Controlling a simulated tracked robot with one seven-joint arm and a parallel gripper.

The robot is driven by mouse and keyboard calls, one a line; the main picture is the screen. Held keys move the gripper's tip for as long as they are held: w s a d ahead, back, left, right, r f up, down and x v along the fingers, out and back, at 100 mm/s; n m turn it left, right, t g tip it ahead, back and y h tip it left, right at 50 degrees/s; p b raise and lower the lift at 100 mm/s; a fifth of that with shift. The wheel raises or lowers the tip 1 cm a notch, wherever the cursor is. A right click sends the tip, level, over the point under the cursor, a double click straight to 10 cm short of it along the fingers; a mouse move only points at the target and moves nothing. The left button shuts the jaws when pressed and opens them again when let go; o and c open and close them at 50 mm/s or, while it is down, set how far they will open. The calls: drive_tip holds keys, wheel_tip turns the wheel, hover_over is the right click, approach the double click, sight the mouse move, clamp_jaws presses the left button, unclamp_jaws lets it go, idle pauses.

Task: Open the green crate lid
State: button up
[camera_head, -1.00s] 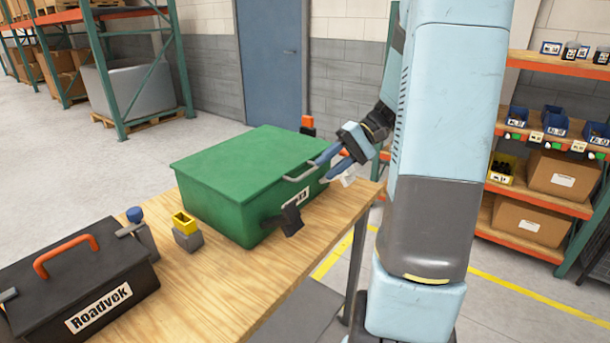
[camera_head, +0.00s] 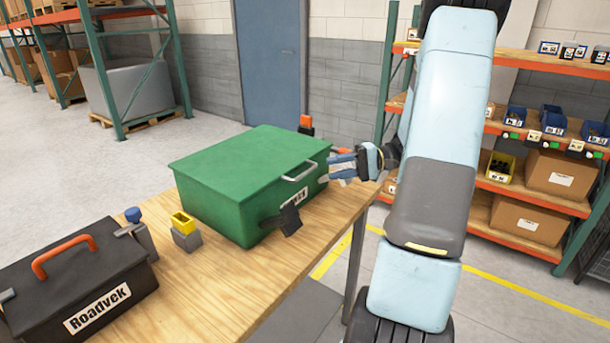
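The green crate (camera_head: 238,198) stands on the wooden workbench with its green lid (camera_head: 245,165) shut flat on top. A black latch piece (camera_head: 289,219) juts from the crate's right-hand face, beside a white label. My gripper (camera_head: 333,167) is just right of the crate, near lid-edge height, with its fingers pointing left at it. The two fingers look apart with nothing held between them. The handle is clear of the fingers; I cannot tell whether a fingertip touches the crate wall.
The workbench (camera_head: 215,282) also holds a black toolbox (camera_head: 85,275) with an orange handle, a yellow-and-grey block (camera_head: 185,232) and a blue-topped tool (camera_head: 136,222). Shelves with bins (camera_head: 555,120) stand behind my arm at right. The bench's front middle is clear.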

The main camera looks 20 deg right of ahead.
sight(307, 174)
drive_tip(key=x, duration=0.9)
drive_tip(key=shift+a, duration=0.1)
drive_tip(key=shift+c, duration=0.2)
clamp_jaws()
drive_tip(key=shift+f, duration=0.1)
